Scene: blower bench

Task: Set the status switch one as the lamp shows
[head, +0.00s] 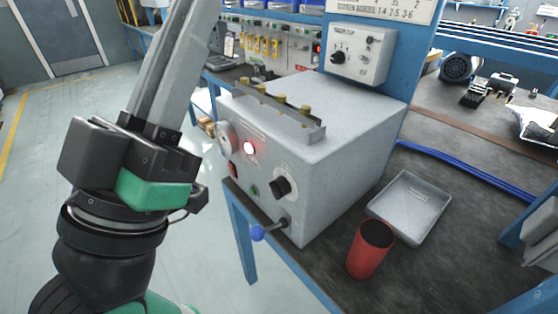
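Which of these is status switch one cannot be read. My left gripper (190,35) is left of the blower box, apart from it, its long grey fingers pointing up past the top edge. Its fingertips are not clearly shown, so its opening cannot be told. My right gripper is not identifiable.
Blue tubes (470,170) lie behind. Floor at left is clear.

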